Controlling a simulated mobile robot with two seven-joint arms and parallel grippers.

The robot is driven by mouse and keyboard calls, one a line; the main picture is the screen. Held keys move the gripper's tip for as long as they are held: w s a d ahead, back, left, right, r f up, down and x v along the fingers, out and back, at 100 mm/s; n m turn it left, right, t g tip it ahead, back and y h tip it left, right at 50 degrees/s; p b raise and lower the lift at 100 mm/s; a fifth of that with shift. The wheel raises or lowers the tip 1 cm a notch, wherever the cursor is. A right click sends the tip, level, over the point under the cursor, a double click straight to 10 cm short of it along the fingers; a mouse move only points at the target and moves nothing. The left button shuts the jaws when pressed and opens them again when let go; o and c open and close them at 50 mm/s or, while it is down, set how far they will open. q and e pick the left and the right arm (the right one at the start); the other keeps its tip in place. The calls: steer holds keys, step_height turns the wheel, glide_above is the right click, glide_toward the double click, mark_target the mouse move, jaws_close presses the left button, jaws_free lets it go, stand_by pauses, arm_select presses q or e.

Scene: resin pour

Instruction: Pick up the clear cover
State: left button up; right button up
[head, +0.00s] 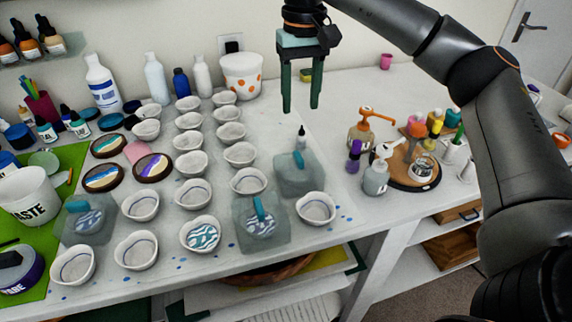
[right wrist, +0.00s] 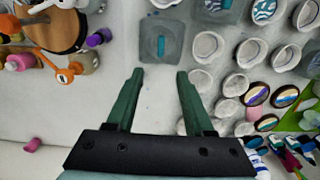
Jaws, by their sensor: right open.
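Three clear, bluish covers with teal handles are in the head view. One cover (head: 290,183) stands at the right end of the bowl rows, with no bowl visible under it. A second cover (head: 250,238) is at the front edge, and a third cover (head: 97,234) at the left sits over a blue-patterned piece. My right gripper (head: 301,108) is open and empty, pointing down above the table behind the first cover. In the right wrist view, the first cover (right wrist: 147,48) lies just beyond the open fingertips (right wrist: 160,75). My left gripper is not in view.
Several white bowls (head: 240,155) stand in rows left of the first cover, and one bowl (head: 316,208) is close at its right front. Pump bottles (head: 376,178) and a round wooden tray (head: 402,182) are to the right.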

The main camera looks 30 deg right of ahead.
glide_above(299, 156)
steer(key=f, duration=0.7)
steer(key=shift+w+d, duration=0.3)
steer(key=shift+s+a+f, duration=0.15)
steer(key=shift+f, duration=1.2)
steer(key=shift+s+a+f, duration=0.1)
steer(key=shift+f, duration=1.2)
jaws_close()
